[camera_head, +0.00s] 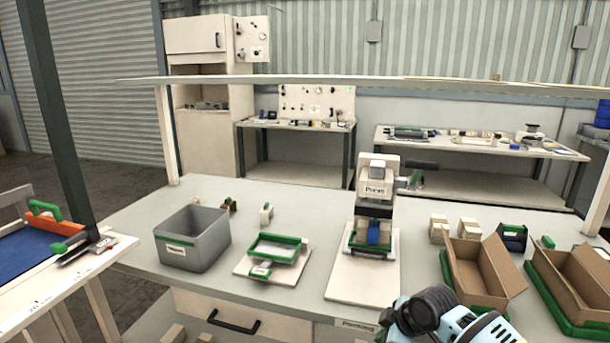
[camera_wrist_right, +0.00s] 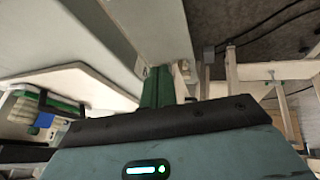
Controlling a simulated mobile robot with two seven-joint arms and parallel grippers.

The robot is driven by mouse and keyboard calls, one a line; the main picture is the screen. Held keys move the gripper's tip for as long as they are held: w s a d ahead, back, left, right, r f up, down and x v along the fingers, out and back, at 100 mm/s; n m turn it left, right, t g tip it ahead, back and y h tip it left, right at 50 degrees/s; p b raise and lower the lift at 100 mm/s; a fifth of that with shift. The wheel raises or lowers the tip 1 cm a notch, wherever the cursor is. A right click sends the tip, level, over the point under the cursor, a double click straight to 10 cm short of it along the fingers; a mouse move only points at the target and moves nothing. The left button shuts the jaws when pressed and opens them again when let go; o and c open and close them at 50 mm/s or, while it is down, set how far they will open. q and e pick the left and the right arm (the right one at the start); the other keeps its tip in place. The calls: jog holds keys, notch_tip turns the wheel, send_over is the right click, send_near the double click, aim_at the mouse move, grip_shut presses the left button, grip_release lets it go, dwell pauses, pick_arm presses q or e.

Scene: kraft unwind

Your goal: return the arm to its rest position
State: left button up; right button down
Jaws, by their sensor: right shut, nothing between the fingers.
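My right arm (camera_head: 455,318) comes in at the bottom right of the head view, with white, light blue and black links. It is in front of the workbench's near edge, below the cardboard boxes. In the right wrist view, my right gripper (camera_wrist_right: 163,86) extends past the black edge of its teal housing. It is shut and holds nothing. Its fingertips are hard to make out in the head view. My left arm and left gripper are in neither view.
The workbench (camera_head: 120,236) holds a grey bin (camera_head: 193,240), a green-rimmed tray (camera_head: 275,248), a press (camera_head: 376,205) on a white board and cardboard boxes (camera_head: 483,270) in green trays. A blue-topped side table (camera_head: 20,300) stands left. A shelf (camera_head: 330,83) spans above.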

jog(key=s+a+f+m+g, duration=0.15)
jog(key=s+f, duration=0.25)
jog(key=s, duration=0.4)
jog(key=s+a+f+m, duration=0.15)
jog(key=s+f, duration=0.25)
jog(key=s, duration=0.4)
jog(key=s+a+f+m+g, duration=0.1)
jog(key=s+a+f, duration=0.25)
jog(key=s, duration=0.55)
jog(key=s+d+r+m+g+h, duration=0.15)
jog(key=s+d+m, duration=0.35)
jog(key=s, duration=0.7)
jog(key=s+d+r+m+h, duration=0.1)
jog(key=s+d+m+h, duration=0.15)
jog(key=s+d, duration=0.75)
jog(key=w+a+f+t+y, duration=0.2)
jog(key=w+a+f+t, duration=0.2)
jog(key=a+f+t, duration=0.2)
notch_tip(320, 180, down, 2)
jog(key=shift+a+f+t+p, duration=0.25)
jog(key=shift+t+p, duration=0.2)
jog(key=shift+t, duration=0.55)
